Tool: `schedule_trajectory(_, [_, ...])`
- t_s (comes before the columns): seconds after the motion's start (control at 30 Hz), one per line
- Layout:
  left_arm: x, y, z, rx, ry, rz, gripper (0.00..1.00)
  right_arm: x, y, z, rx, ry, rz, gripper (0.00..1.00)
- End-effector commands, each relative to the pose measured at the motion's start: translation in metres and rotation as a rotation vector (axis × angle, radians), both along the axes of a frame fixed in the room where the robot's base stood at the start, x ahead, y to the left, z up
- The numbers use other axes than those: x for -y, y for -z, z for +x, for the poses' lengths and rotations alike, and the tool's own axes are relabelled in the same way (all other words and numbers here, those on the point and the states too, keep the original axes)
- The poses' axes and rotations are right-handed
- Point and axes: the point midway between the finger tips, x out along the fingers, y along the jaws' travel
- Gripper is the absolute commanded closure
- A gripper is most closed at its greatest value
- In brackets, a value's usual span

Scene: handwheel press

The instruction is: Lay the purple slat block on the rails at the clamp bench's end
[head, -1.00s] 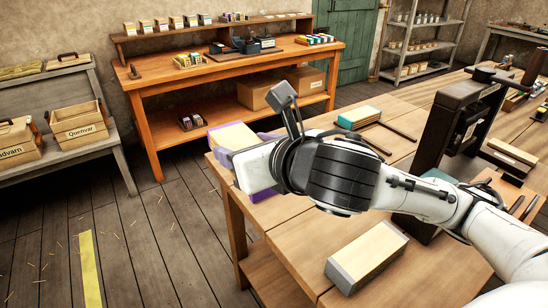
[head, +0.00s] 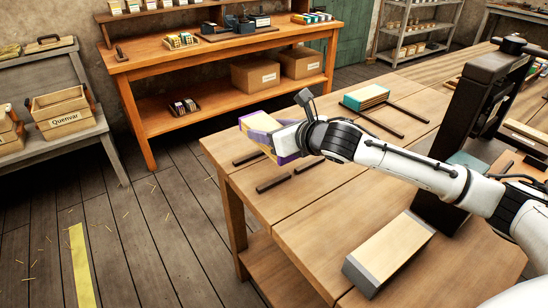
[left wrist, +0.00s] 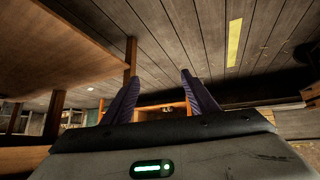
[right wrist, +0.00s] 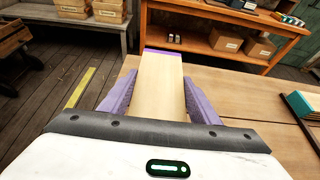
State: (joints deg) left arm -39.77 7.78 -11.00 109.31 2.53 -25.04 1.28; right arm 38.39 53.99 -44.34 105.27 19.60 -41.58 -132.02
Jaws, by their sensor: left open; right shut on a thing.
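The purple slat block (head: 260,122), pale on its broad face with purple ends, is in my right gripper (head: 268,137) at the bench's far left end. In the right wrist view the block (right wrist: 161,85) lies between the two purple fingers of the right gripper (right wrist: 160,100), which is shut on it. Dark rails lie on the bench top beside and below it, a near one (head: 275,184) and a far one (head: 249,158), partly hidden by my gripper. Contact between block and rails cannot be told. My left gripper (left wrist: 160,95) is open and empty, seen only in the left wrist view.
A grey-ended block (head: 392,250) lies on the near bench top. A dark press frame (head: 478,120) stands at the right. The bench middle (head: 330,190) is clear.

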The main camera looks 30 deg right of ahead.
Motion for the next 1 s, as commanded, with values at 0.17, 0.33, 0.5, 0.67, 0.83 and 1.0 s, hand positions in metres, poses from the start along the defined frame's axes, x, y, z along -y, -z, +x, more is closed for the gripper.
schedule_trajectory(0.17, [0.000,0.000,0.008,0.017,0.000,-0.001,0.47,0.000,0.026,0.000,0.003,0.000,0.003,0.75])
schedule_trajectory(0.33, [0.000,-0.001,0.011,0.023,0.000,-0.001,0.47,-0.001,0.038,0.000,0.002,0.000,0.003,0.75])
schedule_trajectory(0.5, [0.000,0.004,0.010,0.019,0.002,0.002,0.47,-0.001,0.063,0.000,0.000,0.001,0.004,0.75])
schedule_trajectory(0.67, [0.000,0.004,0.008,0.016,0.002,0.002,0.47,0.000,0.065,0.000,0.006,0.000,0.002,0.75])
schedule_trajectory(0.83, [0.001,0.005,0.006,0.012,0.003,0.001,0.47,-0.001,0.067,0.000,0.005,0.000,0.002,0.75])
schedule_trajectory(1.0, [0.001,0.005,0.005,0.011,0.004,0.001,0.47,-0.001,0.070,0.000,0.001,0.000,0.001,0.25])
